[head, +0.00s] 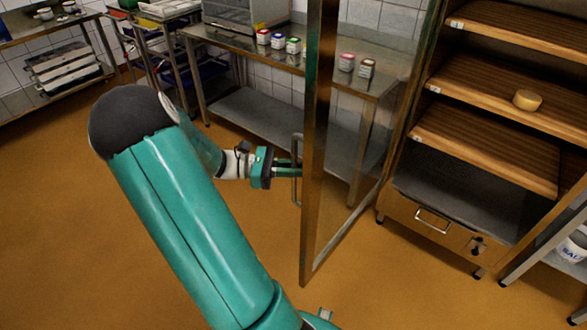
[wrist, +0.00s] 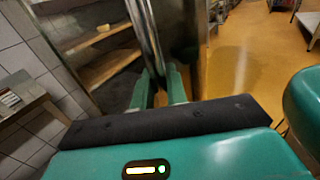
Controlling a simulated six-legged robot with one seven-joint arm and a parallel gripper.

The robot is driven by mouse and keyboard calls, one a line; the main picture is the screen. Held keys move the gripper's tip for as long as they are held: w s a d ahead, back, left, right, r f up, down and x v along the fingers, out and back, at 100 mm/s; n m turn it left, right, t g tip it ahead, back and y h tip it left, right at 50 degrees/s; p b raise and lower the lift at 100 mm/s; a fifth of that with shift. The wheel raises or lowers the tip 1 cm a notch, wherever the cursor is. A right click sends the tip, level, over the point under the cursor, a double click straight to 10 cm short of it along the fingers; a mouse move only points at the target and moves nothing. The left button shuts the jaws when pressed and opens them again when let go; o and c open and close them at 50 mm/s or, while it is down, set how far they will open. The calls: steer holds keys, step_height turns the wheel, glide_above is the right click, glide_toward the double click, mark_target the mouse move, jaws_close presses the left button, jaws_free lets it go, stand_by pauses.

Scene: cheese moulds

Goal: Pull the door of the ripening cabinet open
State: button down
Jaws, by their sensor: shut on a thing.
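The glass door (head: 345,130) of the ripening cabinet stands swung out from the cabinet, at a wide angle, in the head view. Its metal frame edge (head: 313,150) faces me and carries a vertical bar handle (head: 296,170). My gripper (head: 291,168) is shut on this handle, reaching it from the left. In the wrist view the two green fingers (wrist: 160,88) sit on either side of the handle bar (wrist: 152,45). The cabinet's wooden shelves (head: 487,140) show uncovered, with one round yellow cheese (head: 527,100) on a shelf.
A steel table (head: 225,42) with several small jars (head: 278,41) stands behind the door. A drawer (head: 432,222) with a handle is below the shelves. A rack with a white tub (head: 574,245) is at the right edge. The orange floor (head: 400,290) in front is clear.

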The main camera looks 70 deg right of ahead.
steer(key=shift+s, duration=0.15)
stand_by(0.3)
steer(key=c, duration=1.5)
jaws_free()
steer(key=v, duration=1.4)
